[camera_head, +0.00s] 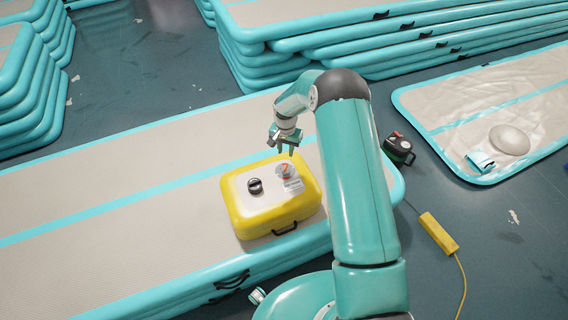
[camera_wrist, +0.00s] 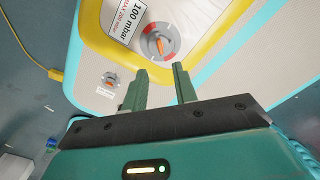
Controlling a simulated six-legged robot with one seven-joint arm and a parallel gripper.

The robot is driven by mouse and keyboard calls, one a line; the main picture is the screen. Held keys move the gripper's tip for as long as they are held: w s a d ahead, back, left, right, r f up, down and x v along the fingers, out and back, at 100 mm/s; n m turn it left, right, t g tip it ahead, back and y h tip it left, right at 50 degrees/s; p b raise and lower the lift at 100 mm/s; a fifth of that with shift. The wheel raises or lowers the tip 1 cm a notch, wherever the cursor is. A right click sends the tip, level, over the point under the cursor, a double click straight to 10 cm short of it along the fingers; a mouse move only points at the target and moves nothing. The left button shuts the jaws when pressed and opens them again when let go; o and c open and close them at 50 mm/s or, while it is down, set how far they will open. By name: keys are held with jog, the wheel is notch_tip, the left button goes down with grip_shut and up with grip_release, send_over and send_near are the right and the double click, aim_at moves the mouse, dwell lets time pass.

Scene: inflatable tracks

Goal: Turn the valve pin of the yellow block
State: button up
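The yellow block (camera_head: 240,217) sits on a beige and turquoise inflatable track, with a grey top. Its round valve (camera_wrist: 160,42) has red marks and a small orange-grey pin in the centre, seen in the wrist view beside a white "100 mbar" label. In the head view the valve (camera_head: 284,168) is on the block's top near its far right side. My gripper (camera_head: 287,143) is above that valve, pointing down. In the wrist view my gripper (camera_wrist: 160,69) has its two green fingers apart with nothing between them, and the valve lies just beyond the fingertips.
A second valve (camera_wrist: 110,79) is on the track. A black-green device (camera_head: 398,148) and a yellow box (camera_head: 438,232) with a cable lie at right. Stacked tracks (camera_head: 400,42) stand behind.

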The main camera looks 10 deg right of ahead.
aim_at(285, 167)
notch_tip(285, 167, down, 9)
jog(key=shift+f, duration=0.1)
dwell(0.3)
grip_shut()
